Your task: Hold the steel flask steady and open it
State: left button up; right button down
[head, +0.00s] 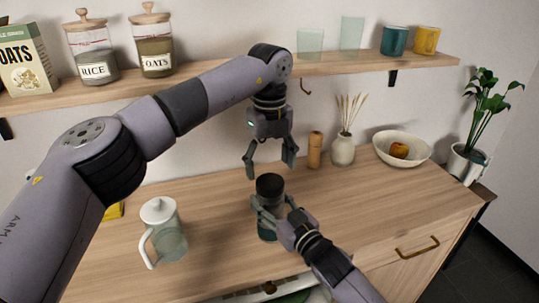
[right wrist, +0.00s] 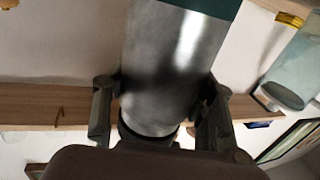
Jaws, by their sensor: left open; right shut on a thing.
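The steel flask (head: 267,234) stands upright on the wooden counter in the head view, with a black lid (head: 270,183) on top. In the right wrist view its shiny grey body (right wrist: 170,60) fills the middle, with a teal band at the top edge. My right gripper (head: 272,212) is shut on the flask's body below the lid; its fingers (right wrist: 160,105) flank the body in the right wrist view. My left gripper (head: 270,171) is open and empty, pointing down just above the lid, its fingertips spread to either side. The flask's middle is partly hidden by my right gripper.
A glass pitcher (head: 168,240) with a white lid stands left of the flask. A wooden mill (head: 314,151), a vase (head: 343,150) and a bowl (head: 388,150) with fruit stand behind to the right. A shelf (head: 345,65) with jars and cups runs above. The counter's right front is clear.

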aim_at(270, 181)
pick_arm(q)
jog(key=m, duration=0.6)
jog(key=shift+r, duration=0.3)
jog(key=m, duration=0.6)
jog(key=shift+r, duration=0.25)
jog(key=m, duration=0.5)
jog(key=shift+r+m, duration=0.25)
jog(key=shift+m, duration=0.05)
jog(key=m, duration=0.3)
jog(key=shift+r, duration=0.1)
jog(key=m, duration=0.4)
jog(key=shift+r, duration=0.1)
jog(key=shift+m, duration=0.3)
jog(key=shift+f, duration=3.95)
jog(key=shift+c, duration=0.2)
